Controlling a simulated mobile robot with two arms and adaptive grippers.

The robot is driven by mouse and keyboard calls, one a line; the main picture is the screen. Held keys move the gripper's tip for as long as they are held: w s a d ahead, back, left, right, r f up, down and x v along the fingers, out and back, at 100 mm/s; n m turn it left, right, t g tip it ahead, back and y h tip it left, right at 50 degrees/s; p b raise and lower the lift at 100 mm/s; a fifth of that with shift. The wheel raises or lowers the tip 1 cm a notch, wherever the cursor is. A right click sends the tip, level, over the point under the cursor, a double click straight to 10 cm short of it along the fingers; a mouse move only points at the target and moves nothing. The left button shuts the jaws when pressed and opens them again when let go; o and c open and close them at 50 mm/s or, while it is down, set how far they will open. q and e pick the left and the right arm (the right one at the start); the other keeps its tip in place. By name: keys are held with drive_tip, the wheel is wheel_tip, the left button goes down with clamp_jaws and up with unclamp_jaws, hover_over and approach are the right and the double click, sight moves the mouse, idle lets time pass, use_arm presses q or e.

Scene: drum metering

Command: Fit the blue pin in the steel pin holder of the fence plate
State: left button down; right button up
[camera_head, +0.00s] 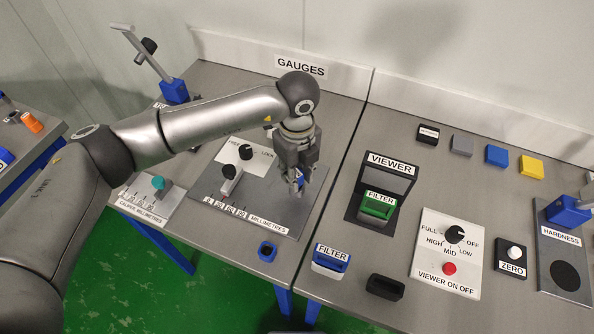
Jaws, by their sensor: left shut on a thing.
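My left gripper (302,179) points down over the right part of the dark grey fence plate (285,208). It is shut on the blue pin (300,182), of which only a small blue part shows between the fingers. The steel pin holder cannot be made out, and the gripper covers that part of the plate. Whether the pin touches the plate cannot be told. The plate carries a MILLIMETRES scale, a slider with a black knob (229,171) and a FREE/LOCK dial (246,152). My right gripper is not in view.
A small blue socket-like block (267,251) stands at the table's front edge. A caliper plate (146,198) with a teal knob lies left. To the right are the viewer (388,178) with a green filter (378,207), a blue filter (330,261) and a dial panel (447,252).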

use_arm(q)
drive_tip(key=shift+f+b, duration=0.65)
drive_tip(key=shift+f, duration=0.2)
drive_tip(key=c, duration=1.1)
unclamp_jaws()
drive_tip(key=shift+r, duration=0.15)
wheel_tip(320, 180, up, 12)
drive_tip(key=shift+f, duration=0.1)
